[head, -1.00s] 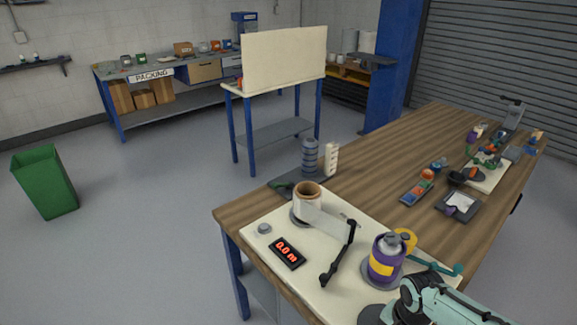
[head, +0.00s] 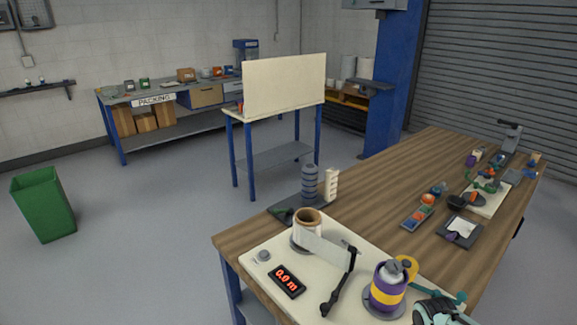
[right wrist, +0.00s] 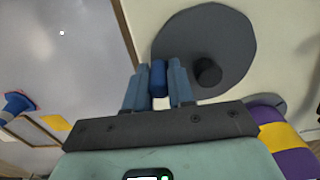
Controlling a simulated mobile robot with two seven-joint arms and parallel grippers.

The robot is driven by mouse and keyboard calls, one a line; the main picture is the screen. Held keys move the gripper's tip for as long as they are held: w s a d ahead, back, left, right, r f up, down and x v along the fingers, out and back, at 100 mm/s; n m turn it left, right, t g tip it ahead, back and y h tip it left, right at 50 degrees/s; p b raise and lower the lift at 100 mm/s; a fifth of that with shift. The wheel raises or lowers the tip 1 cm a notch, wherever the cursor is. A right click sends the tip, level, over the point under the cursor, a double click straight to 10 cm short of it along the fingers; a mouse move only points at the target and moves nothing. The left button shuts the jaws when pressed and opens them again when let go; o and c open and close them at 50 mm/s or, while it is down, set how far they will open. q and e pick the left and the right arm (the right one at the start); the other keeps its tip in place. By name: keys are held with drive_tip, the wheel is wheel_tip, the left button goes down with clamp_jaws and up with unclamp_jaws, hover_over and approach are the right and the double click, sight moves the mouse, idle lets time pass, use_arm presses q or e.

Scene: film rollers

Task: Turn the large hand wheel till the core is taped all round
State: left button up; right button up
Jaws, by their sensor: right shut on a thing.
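The brown core (head: 307,215) stands upright at the front left of the cream board, with white material around its visible side. A white strip (head: 324,248) runs from it to a dark arm (head: 338,290). A black counter (head: 287,281) reads "0.0 m" in red. In the right wrist view, a large grey disc (right wrist: 225,35), seemingly the large hand wheel, carries a dark hub (right wrist: 208,72). My right gripper (right wrist: 157,68) is shut on a blue handle (right wrist: 158,80) at its edge. The head view cuts off the wheel and those fingertips. My left gripper is not in view.
A purple and yellow cylinder (head: 387,290) stands on a grey disc close to my right arm. A yellow roll (head: 406,265) is behind it. A grey knob (head: 264,256) is near the counter. Coloured parts and a tray (head: 459,233) lie farther along the wooden bench.

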drive_tip(key=shift+w, duration=0.1)
drive_tip(key=shift+w+d+r+p, duration=0.1)
drive_tip(key=shift+w+d+p, duration=0.2)
drive_tip(key=shift+w+d, duration=0.35)
drive_tip(key=o, duration=1.1)
drive_tip(key=shift+a, duration=0.1)
drive_tip(key=shift+o, duration=0.8)
drive_tip(key=shift+s, duration=0.15)
drive_tip(key=shift+c, duration=0.4)
